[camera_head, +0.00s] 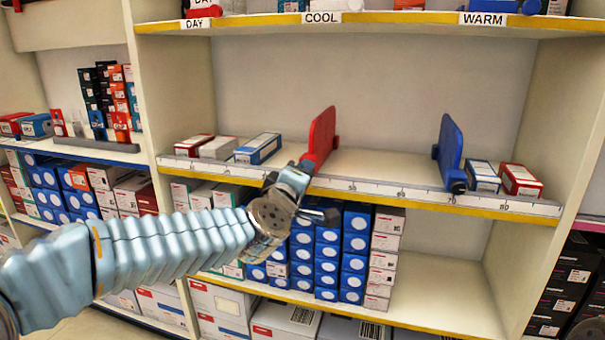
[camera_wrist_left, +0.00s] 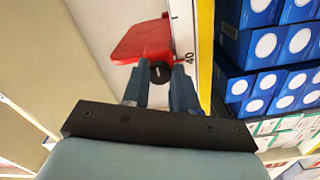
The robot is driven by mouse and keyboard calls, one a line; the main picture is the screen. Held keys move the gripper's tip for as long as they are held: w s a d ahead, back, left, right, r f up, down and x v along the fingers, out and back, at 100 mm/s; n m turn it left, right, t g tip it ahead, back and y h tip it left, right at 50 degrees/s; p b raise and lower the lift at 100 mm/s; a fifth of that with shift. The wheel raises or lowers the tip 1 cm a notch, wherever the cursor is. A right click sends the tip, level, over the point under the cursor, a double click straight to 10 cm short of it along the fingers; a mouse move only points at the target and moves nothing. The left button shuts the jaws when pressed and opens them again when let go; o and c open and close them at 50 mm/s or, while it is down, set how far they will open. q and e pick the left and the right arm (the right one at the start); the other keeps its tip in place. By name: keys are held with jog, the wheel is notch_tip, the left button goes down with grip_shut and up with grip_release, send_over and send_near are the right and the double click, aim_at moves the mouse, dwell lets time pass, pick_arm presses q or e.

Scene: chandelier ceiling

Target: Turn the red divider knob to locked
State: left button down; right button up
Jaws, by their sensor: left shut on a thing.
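The red divider (camera_head: 321,136) stands upright on the middle shelf, near the centre of the head view. It also shows in the left wrist view (camera_wrist_left: 143,40). Its dark round knob (camera_wrist_left: 160,72) sits at its lower front, by the ruler strip near the 40 mark. My left gripper (camera_head: 304,166) is at the shelf's front edge. In the left wrist view its two fingers (camera_wrist_left: 160,84) are shut on the knob, one on each side. The knob is hidden by the gripper in the head view. My right gripper is not in view.
A blue divider (camera_head: 448,152) stands further right on the same shelf. Small boxes (camera_head: 258,148) lie left of the red divider, and others (camera_head: 483,176) lie right of the blue one. The shelf between the dividers is clear.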

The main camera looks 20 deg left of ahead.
pick_arm(q)
jog(key=shift+f, duration=0.1)
jog(key=c, duration=0.9)
grip_release()
jog(key=shift+s, duration=0.1)
jog(key=s, duration=1.3)
jog(key=shift+s+a, duration=0.25)
jog(key=shift+s, duration=0.05)
